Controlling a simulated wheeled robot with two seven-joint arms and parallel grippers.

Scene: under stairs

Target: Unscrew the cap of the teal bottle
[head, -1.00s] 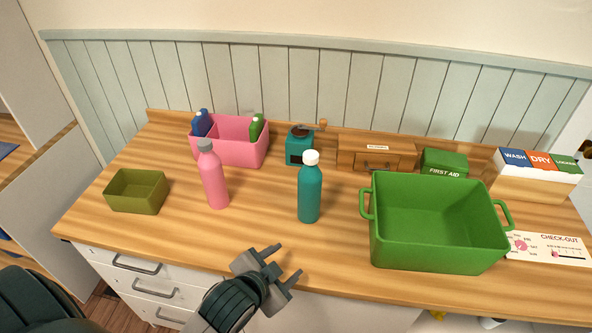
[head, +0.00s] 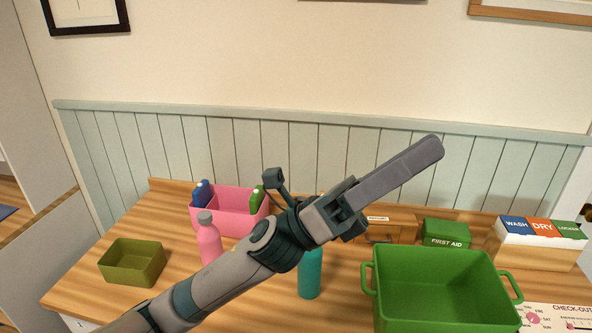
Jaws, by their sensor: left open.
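The teal bottle (head: 310,274) stands upright on the wooden counter (head: 235,290), left of the green bin. Only its lower body shows; my left arm and wrist hide its upper part and cap. My left gripper (head: 428,153) is raised high in front of the counter, its long grey fingers pointing up and right. It is open, though the fingers overlap from this angle. It is seen in front of the bottle, and no object shows in its fingers. My right gripper is out of view.
A pink bottle (head: 209,243) stands left, partly behind my arm. An olive box (head: 133,262), pink bin (head: 240,199), green bin (head: 440,290), wooden drawer box (head: 400,226), first-aid box (head: 446,233) and sorter box (head: 530,256) are around the counter. The back wall is panelled.

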